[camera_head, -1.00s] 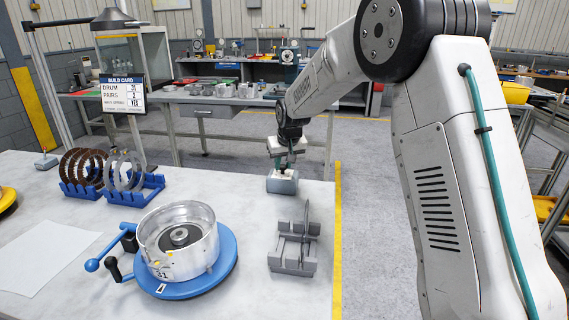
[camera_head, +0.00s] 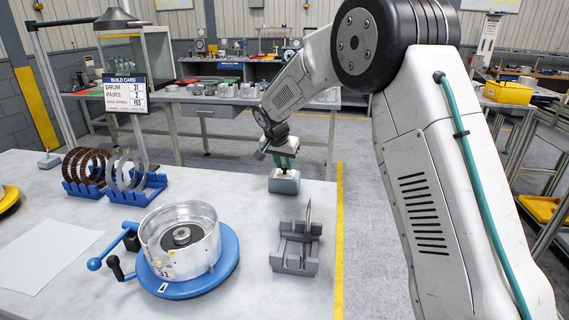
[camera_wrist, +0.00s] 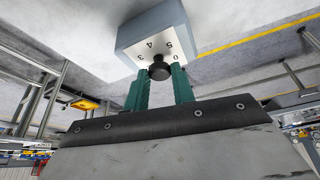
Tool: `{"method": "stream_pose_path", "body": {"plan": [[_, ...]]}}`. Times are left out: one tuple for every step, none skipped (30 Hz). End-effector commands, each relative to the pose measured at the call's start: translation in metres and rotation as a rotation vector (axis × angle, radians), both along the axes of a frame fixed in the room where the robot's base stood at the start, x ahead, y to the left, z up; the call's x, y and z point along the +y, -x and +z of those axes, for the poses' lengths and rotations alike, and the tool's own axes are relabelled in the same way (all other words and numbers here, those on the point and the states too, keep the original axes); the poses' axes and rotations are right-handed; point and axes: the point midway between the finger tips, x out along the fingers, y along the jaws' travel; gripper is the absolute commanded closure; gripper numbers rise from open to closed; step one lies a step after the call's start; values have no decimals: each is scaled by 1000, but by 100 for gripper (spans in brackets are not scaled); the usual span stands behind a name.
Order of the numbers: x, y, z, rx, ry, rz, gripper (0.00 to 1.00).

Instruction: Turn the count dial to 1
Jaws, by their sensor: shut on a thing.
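The count dial is a black round knob (camera_wrist: 159,72) on the pale sloped face of a small grey-blue box (camera_wrist: 150,28). In the wrist view the digits 3, 4, 5 and 0 show around the knob; the rest of the scale is hidden and I cannot make out a pointer. The box (camera_head: 284,186) stands near the table's far right edge in the head view. My gripper (camera_wrist: 160,80) has its two green fingers on either side of the knob and is shut on it. In the head view the fingers reach down to the box top.
A silver drum (camera_head: 180,240) sits on a blue turntable (camera_head: 222,268) at the front. A grey slotted rack (camera_head: 296,256) stands to its right. Blue racks (camera_head: 138,190) with rings are at the left. A build card (camera_head: 125,93) reads drum 31, pairs 2.

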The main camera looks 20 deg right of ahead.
Motion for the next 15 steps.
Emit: {"method": "stream_pose_path", "body": {"plan": [[0, 0, 0, 2, 1, -11, 98], [0, 0, 0, 2, 1, -17, 98], [0, 0, 0, 2, 0, -23, 98], [0, 0, 0, 2, 1, -28, 98], [0, 0, 0, 2, 1, -30, 98], [0, 0, 0, 2, 0, -33, 98], [0, 0, 0, 2, -1, -35, 98], [0, 0, 0, 2, 0, -36, 98], [0, 0, 0, 2, -1, -37, 98], [0, 0, 0, 2, -1, -38, 98], [0, 0, 0, 2, -1, -38, 98], [0, 0, 0, 2, -1, -38, 98], [0, 0, 0, 2, -1, -38, 98], [0, 0, 0, 2, -1, -37, 98], [0, 0, 0, 2, -1, -37, 98]]}}
